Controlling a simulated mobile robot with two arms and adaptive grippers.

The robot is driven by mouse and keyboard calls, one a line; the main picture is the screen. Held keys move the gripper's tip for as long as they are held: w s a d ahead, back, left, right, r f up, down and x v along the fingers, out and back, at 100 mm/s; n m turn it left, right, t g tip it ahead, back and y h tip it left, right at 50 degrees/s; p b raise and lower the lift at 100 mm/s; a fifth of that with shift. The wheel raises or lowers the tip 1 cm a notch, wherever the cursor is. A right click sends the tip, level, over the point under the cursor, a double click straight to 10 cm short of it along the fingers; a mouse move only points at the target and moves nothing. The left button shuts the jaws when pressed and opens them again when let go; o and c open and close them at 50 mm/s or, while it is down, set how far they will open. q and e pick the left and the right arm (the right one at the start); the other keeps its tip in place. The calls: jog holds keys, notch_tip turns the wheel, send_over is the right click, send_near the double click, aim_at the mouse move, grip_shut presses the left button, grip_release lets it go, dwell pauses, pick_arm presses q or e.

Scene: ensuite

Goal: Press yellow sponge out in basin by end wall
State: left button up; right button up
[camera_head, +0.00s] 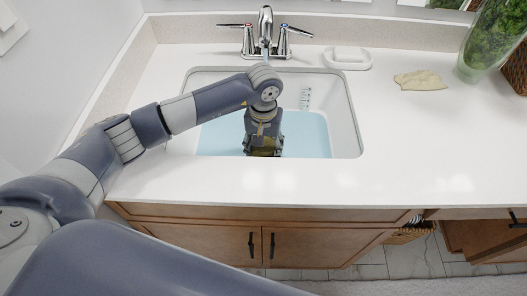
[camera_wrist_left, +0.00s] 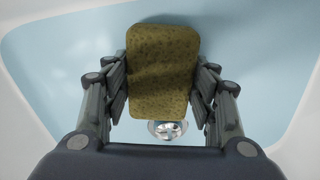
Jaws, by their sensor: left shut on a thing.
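The yellow sponge (camera_wrist_left: 160,82) is held between the fingers of my left gripper (camera_wrist_left: 162,90) in the left wrist view. It looks olive-yellow and speckled, a rounded block. In the head view my left gripper (camera_head: 263,150) points down into the white basin (camera_head: 345,120), and only a small part of the sponge shows there between the fingers. Light blue water covers the basin's bottom, and the metal drain (camera_wrist_left: 168,129) shows beside the sponge in the wrist view. I cannot tell whether the sponge touches the water. My right gripper is not in view.
A chrome faucet (camera_head: 265,30) stands behind the basin. A white soap dish (camera_head: 347,58), a beige cloth (camera_head: 420,80) and a green glass vase (camera_head: 490,45) are on the counter to the right. The counter front right of the basin is clear.

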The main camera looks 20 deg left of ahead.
aim_at(264, 149)
pick_arm(q)
jog(key=shift+s+f, duration=0.15)
jog(key=shift+f, duration=0.05)
jog(key=shift+r, duration=0.35)
notch_tip(264, 149, up, 20)
jog(key=p, duration=0.8)
jog(key=shift+f+p, duration=0.25)
jog(key=shift+p, duration=0.15)
jog(key=shift+f, duration=0.1)
